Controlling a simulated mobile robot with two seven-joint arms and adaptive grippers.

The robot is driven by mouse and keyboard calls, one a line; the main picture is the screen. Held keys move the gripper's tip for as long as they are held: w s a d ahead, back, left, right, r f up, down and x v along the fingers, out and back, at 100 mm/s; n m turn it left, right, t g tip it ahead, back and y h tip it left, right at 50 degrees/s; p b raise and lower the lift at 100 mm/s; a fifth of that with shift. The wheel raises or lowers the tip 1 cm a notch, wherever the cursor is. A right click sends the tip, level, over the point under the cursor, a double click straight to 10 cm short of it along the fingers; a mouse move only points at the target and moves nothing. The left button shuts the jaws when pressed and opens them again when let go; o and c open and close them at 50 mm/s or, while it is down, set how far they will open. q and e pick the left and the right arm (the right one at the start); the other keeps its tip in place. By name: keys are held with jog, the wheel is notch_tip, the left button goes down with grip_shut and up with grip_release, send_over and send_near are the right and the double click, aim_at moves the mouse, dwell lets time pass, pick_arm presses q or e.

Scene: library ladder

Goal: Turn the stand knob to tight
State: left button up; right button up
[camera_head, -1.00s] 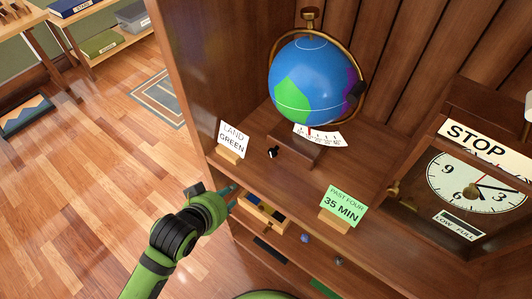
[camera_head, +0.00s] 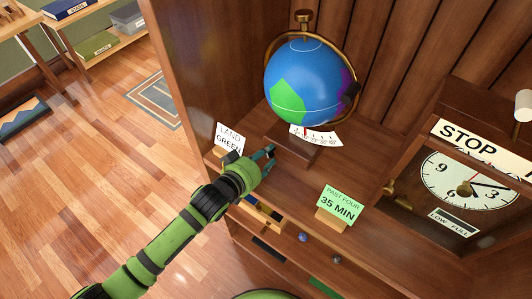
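The blue and green globe (camera_head: 305,82) sits in a brass ring on a dark wooden stand (camera_head: 293,147) on the cabinet shelf. A white scale strip with a red pointer (camera_head: 317,135) shows at the front of the stand. My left gripper (camera_head: 269,155) is at the stand's front left, where the small dark knob was seen. Its fingers and hand hide the knob, so I cannot tell whether they touch it or how far apart they are. My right gripper is not in view.
A white "LAND GREEN" card (camera_head: 229,138) stands just left of my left gripper. A green "PAST FOUR 35 MIN" card (camera_head: 339,203) stands to the right. A clock (camera_head: 467,183) with a STOP sign is at far right. An open drawer (camera_head: 262,212) lies below.

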pick_arm(q)
jog(key=shift+w+d+f, duration=0.15)
jog(key=shift+w+d, duration=0.1)
jog(key=shift+w, duration=0.05)
jog(key=shift+c, duration=0.4)
grip_shut()
jog(key=shift+m+t+y+p, duration=0.3)
jog(key=shift+m+p, duration=0.1)
jog(key=shift+m, duration=0.6)
jog(key=shift+o, duration=0.4)
grip_release()
